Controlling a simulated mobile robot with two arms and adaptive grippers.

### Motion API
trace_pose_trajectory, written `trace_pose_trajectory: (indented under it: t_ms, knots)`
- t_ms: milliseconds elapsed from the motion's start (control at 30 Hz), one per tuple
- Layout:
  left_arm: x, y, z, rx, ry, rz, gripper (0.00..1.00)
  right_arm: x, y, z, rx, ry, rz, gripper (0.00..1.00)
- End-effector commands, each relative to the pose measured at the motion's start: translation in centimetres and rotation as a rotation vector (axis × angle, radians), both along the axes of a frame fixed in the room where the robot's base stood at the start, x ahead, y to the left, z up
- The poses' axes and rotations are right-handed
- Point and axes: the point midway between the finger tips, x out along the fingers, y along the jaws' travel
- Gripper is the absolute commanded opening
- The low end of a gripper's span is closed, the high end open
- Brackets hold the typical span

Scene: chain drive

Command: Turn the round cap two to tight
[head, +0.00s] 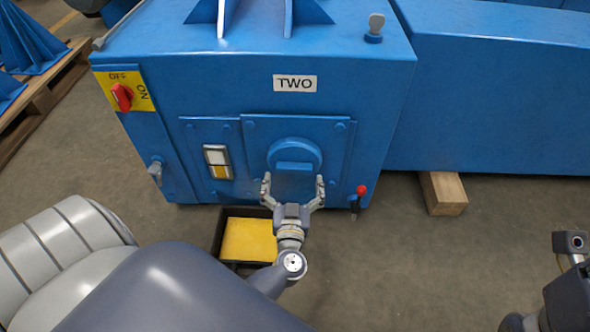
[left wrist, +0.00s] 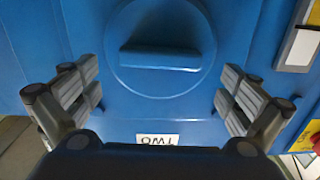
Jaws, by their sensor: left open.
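The round blue cap (head: 294,154) sits on a plate on the front of the blue machine, below a white label reading TWO (head: 295,83). A raised straight grip bar (head: 295,168) crosses the cap and looks about level. My left gripper (head: 293,182) is open in front of the cap, its fingers spread to either side. In the left wrist view the cap (left wrist: 160,85) lies between and beyond the open fingers (left wrist: 159,95), upside down, with clear gaps on both sides. I cannot tell how tight the cap is. Part of my right arm shows at the lower right; its fingers are not visible.
On the machine are a red switch (head: 122,97) on a yellow plate, a white and yellow rocker (head: 217,162), and a red-tipped lever (head: 360,191) close right of the gripper. A black tray with a yellow pad (head: 248,240) lies on the floor below. A wood block (head: 443,193) supports the machine.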

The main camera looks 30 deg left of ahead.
Motion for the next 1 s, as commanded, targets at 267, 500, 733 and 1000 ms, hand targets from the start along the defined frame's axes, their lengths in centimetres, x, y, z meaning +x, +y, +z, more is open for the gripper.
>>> trace_pose_trajectory:
  t_ms: [267, 500, 733, 1000]
  knots:
    - [3.7, 2.3, -0.2, 0.001, -0.002, 0.001, 1.00, -0.3, 0.2, 0.6, -0.005, -0.059, -0.003, 0.50]
    - [4.6, 2.8, -0.1, 0.000, 0.000, 0.000, 1.00, -0.3, 0.2, 1.0, -0.007, -0.071, -0.004, 0.50]
    - [4.6, 2.8, 0.0, 0.000, 0.000, 0.000, 0.93, -0.3, 0.2, 1.1, -0.008, -0.071, -0.004, 0.50]
    - [4.7, 2.9, 0.0, 0.001, -0.001, 0.000, 0.40, -0.3, 0.2, 1.1, -0.008, -0.071, -0.004, 0.50]
